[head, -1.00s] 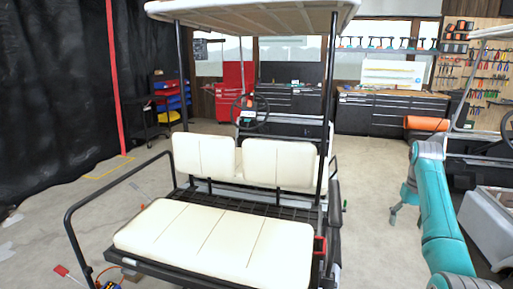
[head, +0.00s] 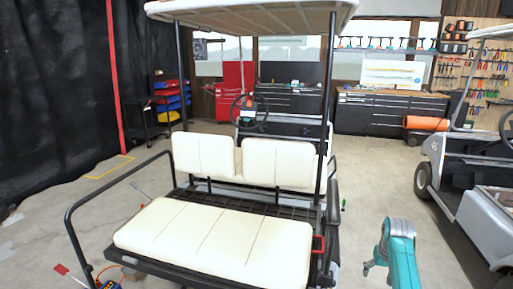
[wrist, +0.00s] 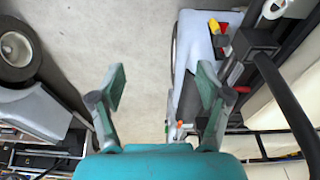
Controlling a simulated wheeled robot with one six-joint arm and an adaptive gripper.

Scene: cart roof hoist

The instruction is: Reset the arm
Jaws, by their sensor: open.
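My gripper (wrist: 160,90) is open and empty in the wrist view, its two green-grey fingers spread apart over the bare grey floor and the cart's side. In the head view my gripper (head: 370,268) hangs low at the lower right, beside the golf cart, with part of a finger showing at the left of my teal wrist. The golf cart has a cream rear seat (head: 215,240), cream backrests (head: 280,163) and a light roof (head: 255,14). No object is held.
A second cart (head: 480,165) stands at the right. Tool cabinets (head: 390,115) line the back wall. Open floor (head: 375,185) lies between the carts.

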